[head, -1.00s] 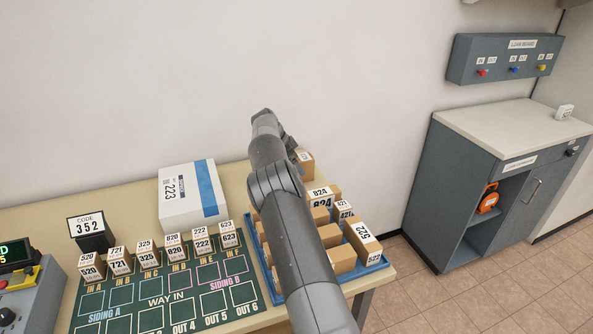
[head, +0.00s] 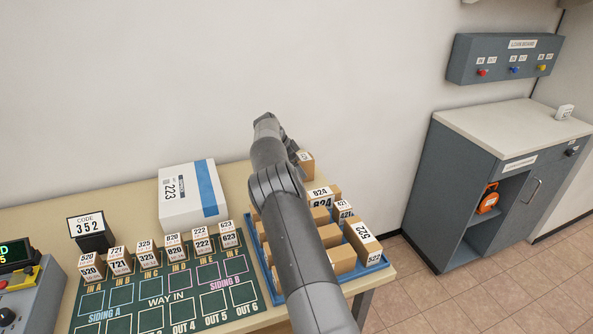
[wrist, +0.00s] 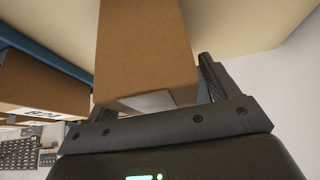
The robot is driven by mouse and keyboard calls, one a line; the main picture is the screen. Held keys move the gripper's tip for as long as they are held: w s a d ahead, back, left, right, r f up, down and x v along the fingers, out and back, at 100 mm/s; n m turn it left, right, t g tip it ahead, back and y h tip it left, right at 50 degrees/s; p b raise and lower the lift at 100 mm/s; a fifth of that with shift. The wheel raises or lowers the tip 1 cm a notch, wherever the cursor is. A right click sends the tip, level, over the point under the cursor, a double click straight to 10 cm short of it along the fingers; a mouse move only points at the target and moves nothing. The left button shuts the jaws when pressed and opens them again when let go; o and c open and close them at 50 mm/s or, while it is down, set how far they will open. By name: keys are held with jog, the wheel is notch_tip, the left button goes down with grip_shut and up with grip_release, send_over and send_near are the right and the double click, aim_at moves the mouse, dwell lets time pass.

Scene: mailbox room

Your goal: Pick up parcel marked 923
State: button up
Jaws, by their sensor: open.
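In the wrist view a brown cardboard parcel (wrist: 148,50) is between the two fingers of my open gripper (wrist: 155,82). A pale label shows on its lower face, but its number is not readable, so I cannot tell whether it is 923. In the head view a small brown parcel (head: 307,166) stands at the back right of the table, beside my gripper (head: 294,150); my arm partly hides it. The fingers are hard to see there. No 923 is readable in any view.
A blue tray (head: 375,266) holds several parcels, including ones marked 824 (head: 322,192) and 522 (head: 362,236); my arm covers part of it. A white box marked 223 (head: 190,196) and a green board (head: 165,300) with several numbered parcels lie left. The wall is close behind.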

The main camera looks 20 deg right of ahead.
jog(key=shift+c, duration=0.2)
jog(key=c, duration=1.4)
